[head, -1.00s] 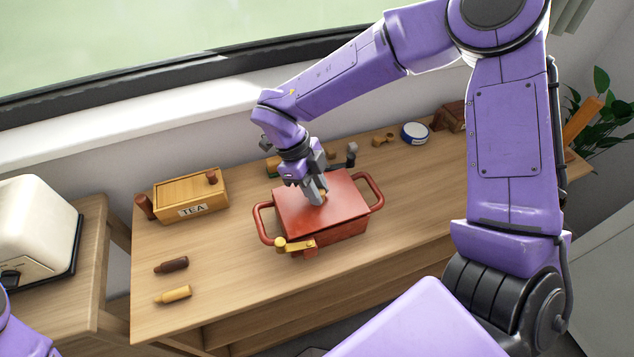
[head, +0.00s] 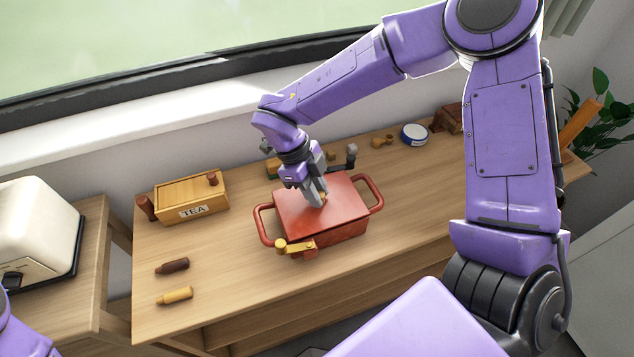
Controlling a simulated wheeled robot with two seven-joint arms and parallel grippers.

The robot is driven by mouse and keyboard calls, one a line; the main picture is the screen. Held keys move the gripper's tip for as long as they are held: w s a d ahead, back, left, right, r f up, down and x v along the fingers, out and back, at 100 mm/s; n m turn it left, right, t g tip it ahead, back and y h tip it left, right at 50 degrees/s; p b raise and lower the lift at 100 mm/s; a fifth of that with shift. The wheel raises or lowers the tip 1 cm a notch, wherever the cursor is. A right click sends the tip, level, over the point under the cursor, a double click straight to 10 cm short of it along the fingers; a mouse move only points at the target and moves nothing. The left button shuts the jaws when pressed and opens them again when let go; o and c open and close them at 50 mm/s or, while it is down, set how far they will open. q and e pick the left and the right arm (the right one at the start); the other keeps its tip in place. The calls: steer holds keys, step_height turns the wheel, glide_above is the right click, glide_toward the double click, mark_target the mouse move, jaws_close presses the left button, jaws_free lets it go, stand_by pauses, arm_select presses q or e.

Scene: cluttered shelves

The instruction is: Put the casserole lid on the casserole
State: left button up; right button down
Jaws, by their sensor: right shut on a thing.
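The red casserole (head: 333,238) stands on the wooden table, with a loop handle on its left and right sides. The flat red casserole lid (head: 346,198) lies over the top of the casserole and covers its opening; I cannot tell whether it is fully seated. My right gripper (head: 318,198) points down at the middle of the lid and is shut on its small knob, which the fingers mostly hide. Of my left arm only a purple part shows at the lower left corner; its gripper is out of view.
A yellow-handled item (head: 296,246) is at the casserole's front left. A wooden TEA box (head: 192,198), a dark bottle-shaped piece (head: 172,266) and a yellow one (head: 175,295) lie left. A blue-and-white tin (head: 414,134) is behind right. A cream toaster (head: 38,235) stands far left. The table's right front is clear.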

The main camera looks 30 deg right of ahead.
steer(key=shift+f, duration=0.6)
steer(key=shift+c, duration=2.4)
jaws_free()
step_height(320, 180, up, 7)
steer(key=p, duration=0.7)
